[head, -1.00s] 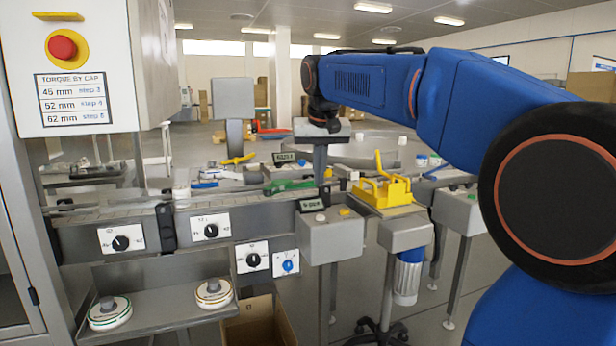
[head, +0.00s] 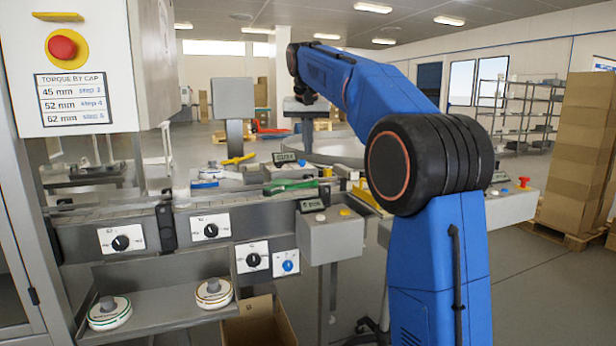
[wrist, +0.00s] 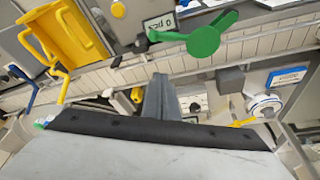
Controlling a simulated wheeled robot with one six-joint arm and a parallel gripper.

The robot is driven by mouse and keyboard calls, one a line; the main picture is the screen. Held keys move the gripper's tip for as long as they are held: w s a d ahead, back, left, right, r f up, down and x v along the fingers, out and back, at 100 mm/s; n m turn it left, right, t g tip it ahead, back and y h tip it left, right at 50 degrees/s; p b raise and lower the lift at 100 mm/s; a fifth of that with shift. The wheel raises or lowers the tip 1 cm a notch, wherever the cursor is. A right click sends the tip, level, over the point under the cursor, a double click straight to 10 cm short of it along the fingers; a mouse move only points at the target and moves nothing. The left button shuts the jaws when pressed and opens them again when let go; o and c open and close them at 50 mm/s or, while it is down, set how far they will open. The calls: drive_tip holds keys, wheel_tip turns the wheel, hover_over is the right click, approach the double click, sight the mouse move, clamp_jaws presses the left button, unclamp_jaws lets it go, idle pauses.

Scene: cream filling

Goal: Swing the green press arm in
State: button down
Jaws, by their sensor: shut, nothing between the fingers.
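The green press arm (head: 290,186) lies along the conveyor line in the head view, beside a small dark display. In the wrist view the green press arm (wrist: 205,38) shows at the top right of centre, with a round hub and a narrower lever. My gripper (head: 308,146) is beyond the line in the head view, pointing down, its fingers shut and empty. In the wrist view my gripper (wrist: 159,80) is at the centre, apart from the green arm, which lies above and to the right in that picture.
A yellow fixture (wrist: 62,32) stands at the wrist view's upper left; my arm partly hides it in the head view. A white round part (wrist: 265,105) and a yellow lever (head: 238,159) are near the line. Stacked cartons (head: 585,150) stand far right.

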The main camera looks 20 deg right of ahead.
sight(291, 187)
drive_tip(key=shift+f, duration=0.1)
drive_tip(key=x, duration=1)
drive_tip(key=shift+f, duration=0.1)
drive_tip(key=shift+s+a+r, duration=0.1)
drive_tip(key=shift+s+a, duration=0.2)
drive_tip(key=shift+s, duration=0.3)
drive_tip(key=shift+s+a+r, duration=0.1)
drive_tip(key=shift+s+a, duration=0.2)
drive_tip(key=shift+s, duration=0.3)
drive_tip(key=shift+s+a+r, duration=0.1)
drive_tip(key=shift+s+a, duration=0.2)
drive_tip(key=shift+s, duration=0.3)
